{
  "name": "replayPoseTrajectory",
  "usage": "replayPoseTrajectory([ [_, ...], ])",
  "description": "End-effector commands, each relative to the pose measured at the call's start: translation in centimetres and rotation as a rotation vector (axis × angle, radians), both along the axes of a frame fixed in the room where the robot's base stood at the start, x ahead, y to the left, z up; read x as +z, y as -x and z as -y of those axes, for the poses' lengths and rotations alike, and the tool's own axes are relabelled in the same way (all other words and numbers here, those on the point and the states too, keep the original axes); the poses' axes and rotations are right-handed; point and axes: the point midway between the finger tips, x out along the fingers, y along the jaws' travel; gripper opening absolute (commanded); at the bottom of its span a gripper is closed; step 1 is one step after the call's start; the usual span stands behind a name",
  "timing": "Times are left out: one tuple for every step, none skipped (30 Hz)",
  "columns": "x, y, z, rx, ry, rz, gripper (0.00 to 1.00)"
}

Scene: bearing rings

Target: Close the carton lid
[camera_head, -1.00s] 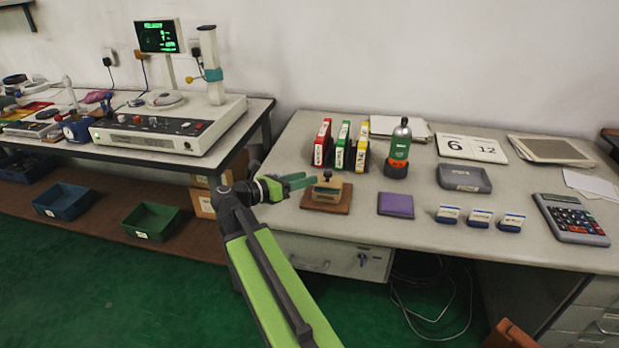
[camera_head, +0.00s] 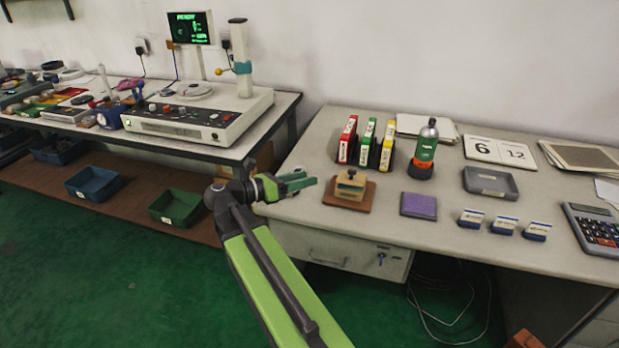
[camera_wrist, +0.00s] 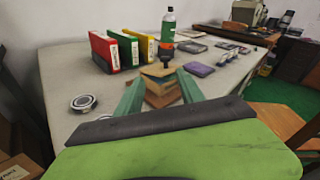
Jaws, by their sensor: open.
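Brown cardboard cartons (camera_head: 264,157) stand below the left bench, partly hidden behind my arm. A labelled carton (camera_wrist: 16,170) shows at the lower left of the wrist view, cut by the edge; its lid is not clear. An orange-brown box (camera_head: 525,340) is cut by the bottom edge of the head view. I cannot tell which is the task's carton. My gripper (camera_head: 312,182) is open and empty at the desk's left edge, left of a tan wooden block on a brown base (camera_head: 349,192). In the wrist view, the block shows between my fingers (camera_wrist: 158,92), beyond them.
A silver ring (camera_wrist: 83,103) lies near the desk edge. Green floor is open at left.

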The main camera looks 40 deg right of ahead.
Motion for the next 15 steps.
replayPoseTrajectory([
  [0.1,-0.1,-0.4,0.001,0.0,0.0,0.45],
  [0.2,-0.2,-0.6,0.001,0.0,0.0,0.45],
  [0.2,-0.2,-1.0,0.001,0.0,0.0,0.45],
  [0.3,-0.3,-1.2,0.001,0.0,0.0,0.45],
  [0.3,-0.3,-1.5,0.001,0.0,0.0,0.45],
  [0.4,-0.4,-1.8,0.001,0.0,0.0,0.45],
  [0.4,-0.4,-2.0,0.001,0.0,0.0,0.45],
  [0.4,-0.5,-2.2,0.001,0.0,0.0,0.45],
  [0.5,-0.5,-2.5,0.001,0.0,0.0,0.45],
  [0.5,-0.6,-2.8,0.001,0.0,0.0,0.45],
  [0.6,-0.6,-3.0,0.001,0.0,0.0,0.45],
  [0.6,-0.7,-3.3,0.001,0.0,0.0,0.45],
  [0.6,-0.7,-3.6,0.001,0.0,0.0,0.45],
  [0.7,-0.8,-3.8,0.001,0.0,0.0,0.45],
  [0.7,-0.8,-4.1,0.001,0.0,0.0,0.45],
])
